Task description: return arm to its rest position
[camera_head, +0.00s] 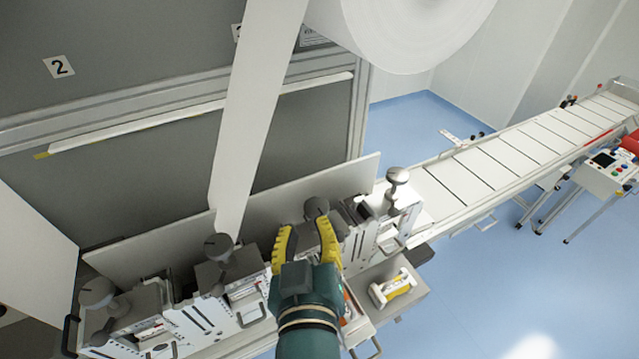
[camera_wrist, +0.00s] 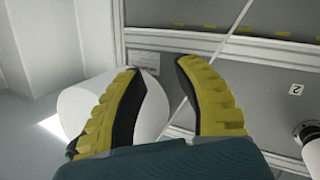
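My gripper (camera_head: 306,232) is in the lower middle of the head view, with its two yellow fingers pointing away over the row of metal fixtures. The fingers stand apart with nothing between them. In the wrist view my gripper (camera_wrist: 160,82) also shows two spread yellow and black fingers with an empty gap. A dark grey knob (camera_head: 316,207) shows between and beyond the fingertips in the head view; I cannot tell whether they touch it. My green arm comes in from the bottom edge.
Metal fixtures with knobs (camera_head: 218,246) line the machine front. A white web (camera_head: 250,110) hangs from a large roll (camera_head: 415,30). A conveyor (camera_head: 490,170) runs to the upper right, near a control box (camera_head: 605,172). A small yellow and white item (camera_head: 396,289) lies on the right ledge.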

